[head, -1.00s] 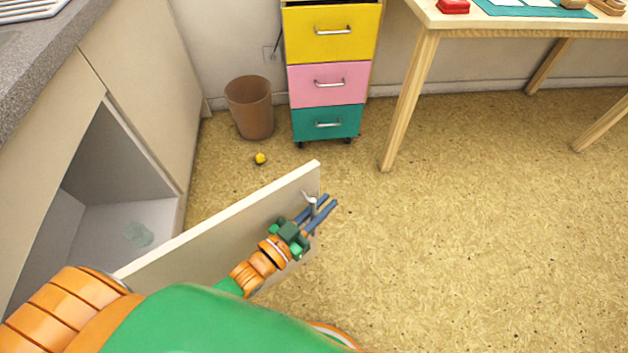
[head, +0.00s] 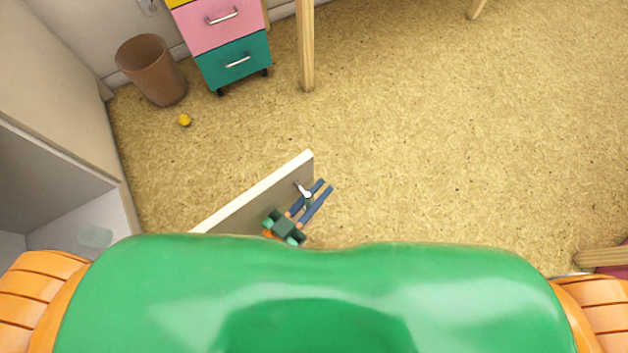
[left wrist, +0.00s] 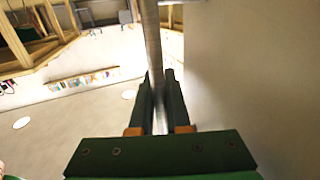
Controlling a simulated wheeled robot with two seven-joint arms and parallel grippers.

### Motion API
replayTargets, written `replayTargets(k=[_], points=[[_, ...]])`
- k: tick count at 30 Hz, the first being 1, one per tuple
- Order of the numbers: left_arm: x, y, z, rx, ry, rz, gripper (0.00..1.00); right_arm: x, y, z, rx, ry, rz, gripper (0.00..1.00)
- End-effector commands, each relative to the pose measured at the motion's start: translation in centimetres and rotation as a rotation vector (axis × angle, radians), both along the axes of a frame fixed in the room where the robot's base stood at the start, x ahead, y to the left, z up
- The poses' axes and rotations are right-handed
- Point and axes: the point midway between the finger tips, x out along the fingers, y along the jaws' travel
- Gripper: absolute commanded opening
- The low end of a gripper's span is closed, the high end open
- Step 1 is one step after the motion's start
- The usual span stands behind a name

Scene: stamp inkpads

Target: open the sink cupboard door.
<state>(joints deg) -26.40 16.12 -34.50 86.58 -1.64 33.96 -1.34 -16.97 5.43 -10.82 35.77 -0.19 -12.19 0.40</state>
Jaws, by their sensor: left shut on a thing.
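The sink cupboard door (head: 257,200) stands swung well out from the cupboard (head: 70,175), whose inside shows at the left in the head view. The door handle (head: 303,191) is a small metal bar near the door's free edge. In the left wrist view, the fingers (left wrist: 158,100) are shut on the metal handle bar (left wrist: 151,45), and the pale door face (left wrist: 245,70) fills the right side. My green body hides the door's hinge end. My right gripper is out of view.
A brown bin (head: 152,72) stands by the wall, with a small yellow object (head: 185,120) on the floor near it. A wheeled drawer unit (head: 225,45) and a wooden table leg (head: 306,45) are at the back. The floor right of the door is clear.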

Motion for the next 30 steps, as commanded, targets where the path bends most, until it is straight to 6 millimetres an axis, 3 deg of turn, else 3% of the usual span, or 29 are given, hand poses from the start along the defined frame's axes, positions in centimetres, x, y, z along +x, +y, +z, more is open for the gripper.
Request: replayTargets(k=[7, 8, 9, 19, 30], points=[[0.0, 0.0, 0.0, 0.001, 0.001, 0.000, 0.00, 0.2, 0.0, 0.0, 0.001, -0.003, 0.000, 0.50], [0.0, 0.0, 0.0, 0.001, 0.001, 0.000, 0.17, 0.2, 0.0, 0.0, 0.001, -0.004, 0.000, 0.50], [0.0, 0.0, -0.1, 0.001, 0.001, 0.000, 0.27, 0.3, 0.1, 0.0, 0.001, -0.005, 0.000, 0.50], [-0.4, 0.3, -0.1, 0.002, 0.002, 0.000, 0.27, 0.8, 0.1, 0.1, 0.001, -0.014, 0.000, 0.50], [-5.4, 4.3, -0.1, 0.002, 0.002, 0.000, 0.27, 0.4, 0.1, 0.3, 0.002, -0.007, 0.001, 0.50]])
